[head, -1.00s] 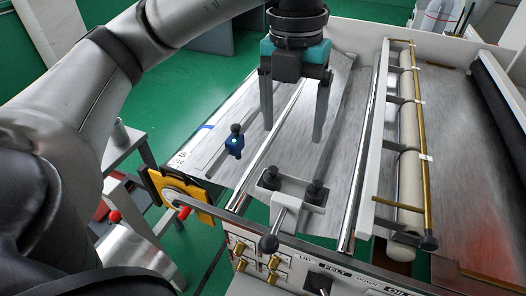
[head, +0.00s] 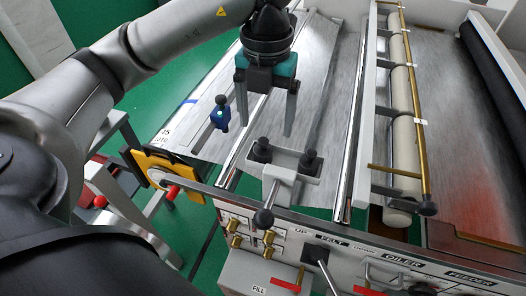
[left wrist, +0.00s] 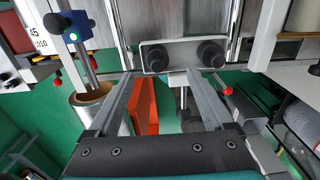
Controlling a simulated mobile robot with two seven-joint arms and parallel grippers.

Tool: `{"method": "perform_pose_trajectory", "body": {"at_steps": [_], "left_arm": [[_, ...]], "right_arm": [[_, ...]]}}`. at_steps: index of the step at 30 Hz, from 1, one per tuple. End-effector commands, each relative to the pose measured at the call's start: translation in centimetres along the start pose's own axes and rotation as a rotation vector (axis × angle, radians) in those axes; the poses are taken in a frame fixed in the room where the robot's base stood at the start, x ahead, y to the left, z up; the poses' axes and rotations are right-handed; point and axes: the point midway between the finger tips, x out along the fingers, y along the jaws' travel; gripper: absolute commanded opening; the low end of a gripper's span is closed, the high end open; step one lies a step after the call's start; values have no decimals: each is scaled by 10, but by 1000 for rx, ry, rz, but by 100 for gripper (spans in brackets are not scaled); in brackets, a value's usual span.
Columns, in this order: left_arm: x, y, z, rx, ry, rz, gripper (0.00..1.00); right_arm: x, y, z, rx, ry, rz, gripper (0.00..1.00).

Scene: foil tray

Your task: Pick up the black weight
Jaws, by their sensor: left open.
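My left gripper (head: 265,130) is open and empty, fingers pointing down, just behind a grey bracket in the head view. Its fingers also show in the left wrist view (left wrist: 160,78). The bracket carries two black knob-like pieces, the left one (head: 262,150) and the right one (head: 309,162). They also show in the left wrist view, as a left knob (left wrist: 156,60) and a right knob (left wrist: 210,53), beyond the fingertips. I cannot tell whether either is the black weight. My right gripper is not in view.
A blue block with a black knob (head: 220,113) stands left of the gripper. A chrome rail (head: 352,150), pale roller (head: 404,150) and brass bar (head: 420,120) lie to the right. A lever with a black ball (head: 263,218) and a switch panel (head: 330,250) are in front.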

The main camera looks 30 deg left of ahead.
Motion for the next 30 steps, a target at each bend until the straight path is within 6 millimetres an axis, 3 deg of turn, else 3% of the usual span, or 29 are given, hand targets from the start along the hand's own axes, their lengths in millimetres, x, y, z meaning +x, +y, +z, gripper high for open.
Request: {"method": "perform_pose_trajectory", "body": {"at_steps": [8, 18, 26, 30], "left_arm": [[14, 2, -1, -2, 3, 2, 85], [54, 5, -2, 0, 2, 0, 85], [57, 5, -1, 0, -1, 0, 85], [57, 5, -1, 0, -1, 0, 70]], "right_arm": [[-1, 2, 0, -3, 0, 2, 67], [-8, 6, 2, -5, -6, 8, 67], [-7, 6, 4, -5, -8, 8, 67], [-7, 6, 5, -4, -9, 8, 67]]}}
